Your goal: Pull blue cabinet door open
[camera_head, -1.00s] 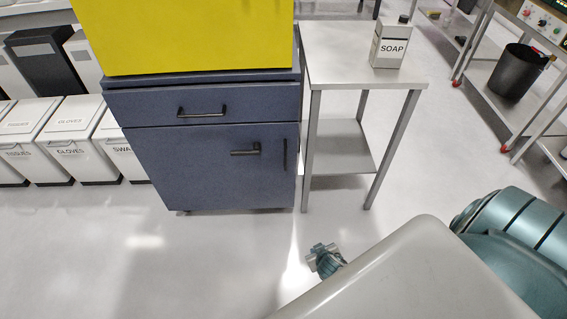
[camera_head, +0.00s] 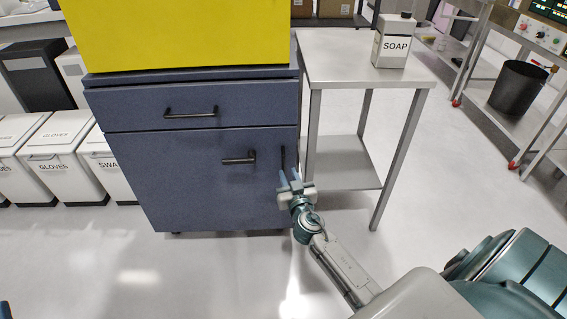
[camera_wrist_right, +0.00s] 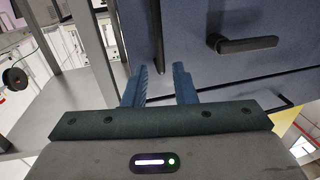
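The blue cabinet (camera_head: 190,150) stands left of centre in the head view, with its door (camera_head: 190,195) closed below a drawer. The door carries a black lever handle (camera_head: 238,160) and a dark vertical bar handle (camera_head: 283,157) near its right edge. My right gripper (camera_head: 291,178) is in front of the lower end of the bar handle. In the right wrist view its two blue fingers (camera_wrist_right: 161,84) are apart with nothing between them. The bar handle (camera_wrist_right: 158,38) shows ahead of them, and the lever handle (camera_wrist_right: 243,44) is to the right. My left gripper is out of view.
A metal side table (camera_head: 368,62) with a soap container (camera_head: 393,42) stands close to the cabinet's right. A yellow block (camera_head: 175,35) sits on top of the cabinet. White bins (camera_head: 55,160) stand at left. The floor in front is clear.

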